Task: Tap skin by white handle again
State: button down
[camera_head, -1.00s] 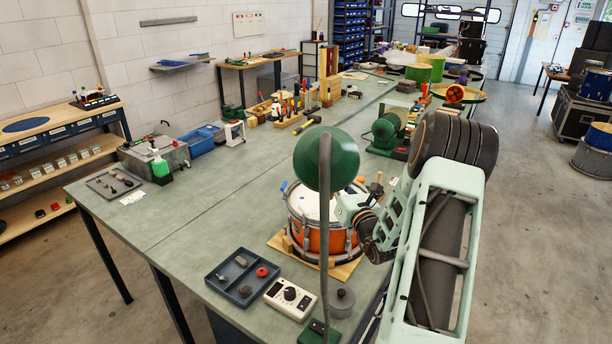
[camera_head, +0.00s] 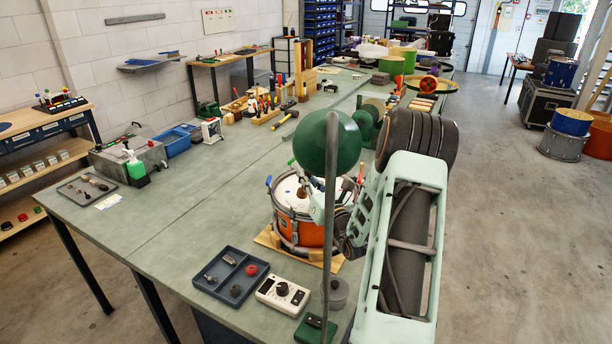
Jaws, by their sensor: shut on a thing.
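The orange drum (camera_head: 313,236) stands on a wooden board (camera_head: 268,240) near the bench's front right. Its white skin (camera_head: 286,190) faces up and is partly hidden by the green lamp and my arm. Blue and red pieces show by its rim. My gripper (camera_head: 318,207) is over the right part of the drum, largely hidden behind the lamp's stem and my own arm. It is shut on a tool, of which a small brown part (camera_head: 302,193) seems to show over the skin. I cannot see a white handle clearly or tell whether the tool touches the skin.
A green lamp (camera_head: 328,146) on a grey stem stands before the drum. A blue tray (camera_head: 232,272), a white control box (camera_head: 283,294) and a grey round pot (camera_head: 338,290) lie in front. Green machine (camera_head: 366,122) stands behind. The bench left of the drum is clear.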

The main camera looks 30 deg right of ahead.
jog(key=shift+f+b, duration=1.4)
jog(key=shift+f, duration=0.15)
notch_tip(320, 180, up, 5)
jog(key=p, duration=0.3)
jog(key=shift+s+f, duration=0.1)
dwell(0.5)
